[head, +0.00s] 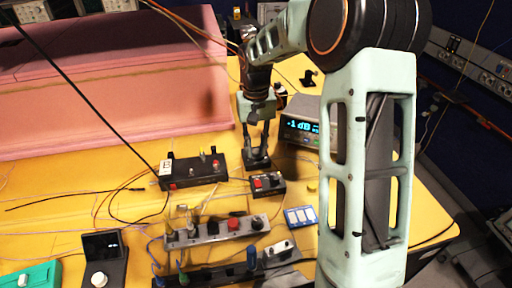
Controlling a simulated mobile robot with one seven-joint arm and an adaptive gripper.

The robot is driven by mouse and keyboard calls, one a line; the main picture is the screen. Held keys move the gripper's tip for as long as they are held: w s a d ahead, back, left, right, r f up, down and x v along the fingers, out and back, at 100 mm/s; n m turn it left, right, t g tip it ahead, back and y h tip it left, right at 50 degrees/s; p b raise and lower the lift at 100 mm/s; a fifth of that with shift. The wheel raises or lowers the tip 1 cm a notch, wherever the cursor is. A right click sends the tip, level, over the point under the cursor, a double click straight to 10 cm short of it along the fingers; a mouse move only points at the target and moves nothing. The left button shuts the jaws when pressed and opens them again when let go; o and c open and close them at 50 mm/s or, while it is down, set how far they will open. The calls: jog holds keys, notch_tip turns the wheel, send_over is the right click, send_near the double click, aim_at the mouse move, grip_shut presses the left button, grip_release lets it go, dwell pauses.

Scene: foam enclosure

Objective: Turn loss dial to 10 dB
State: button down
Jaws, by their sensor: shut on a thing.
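My gripper (257,163) points down at the table just left of a grey instrument (300,130) with a lit blue display. The display (302,126) appears to read about -1 dB. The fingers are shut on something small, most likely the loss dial. The dial itself is hidden by the fingers, so its pointer and marks cannot be read.
A black box marked B (192,172) stands left of my gripper, and a small box with a red button (267,184) stands in front. A grey switch strip (217,231) and a blue-white card (300,217) lie nearer. Pink foam (110,85) fills the back left. Loose cables cross the table.

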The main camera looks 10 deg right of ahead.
aim_at(256, 150)
jog(key=m, duration=1)
jog(key=shift+r+m, duration=0.1)
jog(key=shift+m, duration=0.2)
jog(key=shift+w+m+p, duration=0.1)
jog(key=shift+m+p, duration=0.4)
jog(key=shift+m, duration=1.4)
jog(key=c, duration=1.7)
grip_release()
jog(key=shift+c, duration=0.2)
notch_tip(256, 150, up, 12)
